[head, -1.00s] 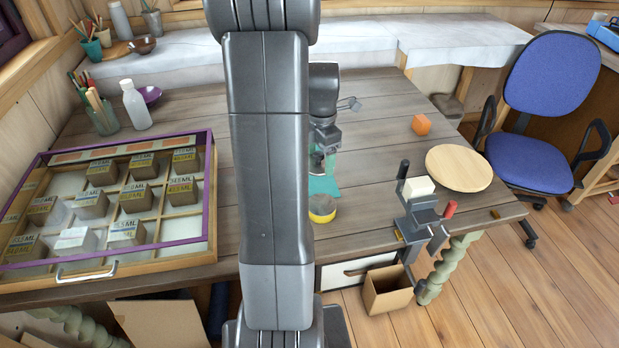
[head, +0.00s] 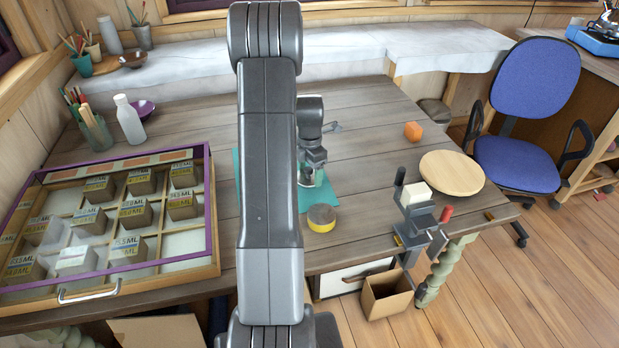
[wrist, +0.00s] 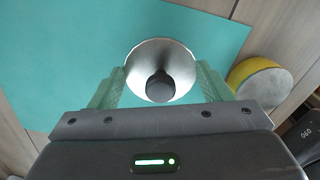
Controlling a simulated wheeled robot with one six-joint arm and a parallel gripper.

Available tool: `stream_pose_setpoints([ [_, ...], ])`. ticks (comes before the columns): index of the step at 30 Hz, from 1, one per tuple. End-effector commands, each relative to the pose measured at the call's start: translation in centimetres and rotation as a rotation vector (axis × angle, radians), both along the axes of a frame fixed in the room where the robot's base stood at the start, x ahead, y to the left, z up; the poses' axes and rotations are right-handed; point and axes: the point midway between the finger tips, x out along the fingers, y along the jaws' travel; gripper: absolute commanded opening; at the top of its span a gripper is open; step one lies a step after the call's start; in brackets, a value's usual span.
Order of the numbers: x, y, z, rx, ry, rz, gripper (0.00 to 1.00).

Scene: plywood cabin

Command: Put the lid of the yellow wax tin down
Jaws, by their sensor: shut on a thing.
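The lid (wrist: 176,56), a round silvery disc with a dark knob in the middle, sits between the two pale green fingers of my gripper (wrist: 161,70) in the wrist view. My gripper is shut on it, over the teal mat (wrist: 60,45). In the head view my gripper (head: 310,180) is low over the mat (head: 322,196), partly behind my own arm; whether the lid touches the mat cannot be told. The yellow wax tin (head: 321,219) stands on the table in front of the mat, apart from my gripper. It also shows at the right of the wrist view (wrist: 257,84).
A purple-edged case (head: 212,225) of labelled blocks lies at the left. Bare planks lie between the mat and the cube.

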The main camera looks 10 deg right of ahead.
Motion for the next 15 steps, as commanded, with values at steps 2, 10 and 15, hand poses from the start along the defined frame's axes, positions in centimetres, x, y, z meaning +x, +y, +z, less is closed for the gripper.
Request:
stream_pose_setpoints([
  [2, -0.1, 0.0, -1.1, 0.001, 0.004, 0.0, 0.5],
  [10, 0.0, 0.0, -3.2, 0.0, 0.0, 0.0, 0.5],
  [15, 0.0, 0.0, -3.3, 0.0, 0.0, 0.0, 0.5],
])
